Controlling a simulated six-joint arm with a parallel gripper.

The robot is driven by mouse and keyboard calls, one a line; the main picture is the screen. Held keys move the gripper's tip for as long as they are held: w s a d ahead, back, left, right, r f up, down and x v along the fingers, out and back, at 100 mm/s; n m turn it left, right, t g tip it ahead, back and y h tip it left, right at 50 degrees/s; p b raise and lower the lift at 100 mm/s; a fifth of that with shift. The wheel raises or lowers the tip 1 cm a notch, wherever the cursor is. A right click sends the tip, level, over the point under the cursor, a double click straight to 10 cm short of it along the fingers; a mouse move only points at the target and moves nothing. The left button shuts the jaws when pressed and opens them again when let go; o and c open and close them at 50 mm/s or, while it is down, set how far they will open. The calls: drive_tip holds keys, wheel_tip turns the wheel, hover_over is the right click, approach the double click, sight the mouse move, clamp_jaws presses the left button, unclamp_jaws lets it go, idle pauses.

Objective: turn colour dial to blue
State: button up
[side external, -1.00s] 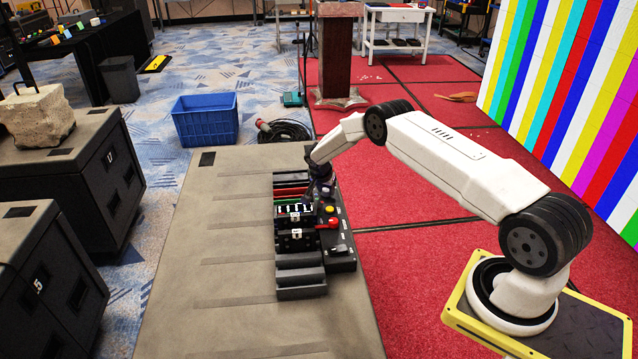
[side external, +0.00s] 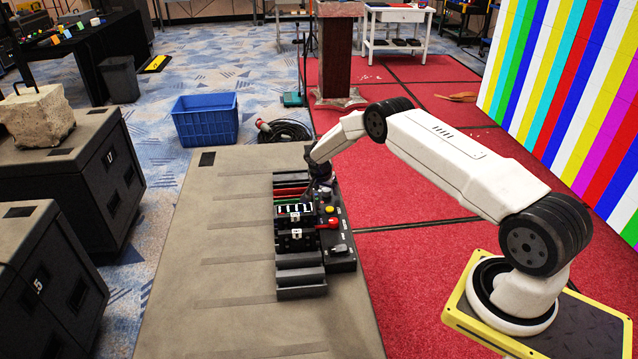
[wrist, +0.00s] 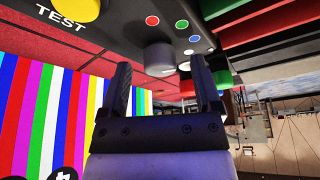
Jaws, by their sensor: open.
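The colour dial (wrist: 157,56) is a pale grey round knob on the dark control panel in the wrist view. Around it are a red dot (wrist: 152,20), a green dot (wrist: 182,24) and a blue dot (wrist: 194,39). Its pointer direction is not clear. My gripper (wrist: 161,65) is open, with one dark finger on each side of the knob in the picture. I cannot tell whether the fingers touch it. In the side external view my gripper (side external: 322,193) is low at the far part of the panel (side external: 340,265) and hides the dial.
A yellow TEST button (wrist: 85,8) is near the dial. A red lever (side external: 327,224), sliders and coloured strips share the console. The video wall (side external: 575,100) shows multicoloured vertical bars. The grey tabletop (side external: 225,250) left of the console is clear.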

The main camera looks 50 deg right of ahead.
drive_tip(key=v, duration=0.7)
drive_tip(key=shift+r, duration=0.15)
drive_tip(key=shift+a, duration=0.2)
drive_tip(key=s+a+r+n+y, duration=0.3)
drive_tip(key=s+a+r+n, duration=0.55)
drive_tip(key=a+r, duration=0.5)
drive_tip(key=s+a+r+n, duration=0.1)
drive_tip(key=s+a+n, duration=0.2)
drive_tip(key=s, duration=0.6)
drive_tip(key=s+a+r+n+t+y, duration=0.1)
drive_tip(key=s+a+n, duration=0.2)
drive_tip(key=s+a, duration=0.5)
drive_tip(key=shift+s+r+n, duration=0.35)
drive_tip(key=shift+s, duration=0.55)
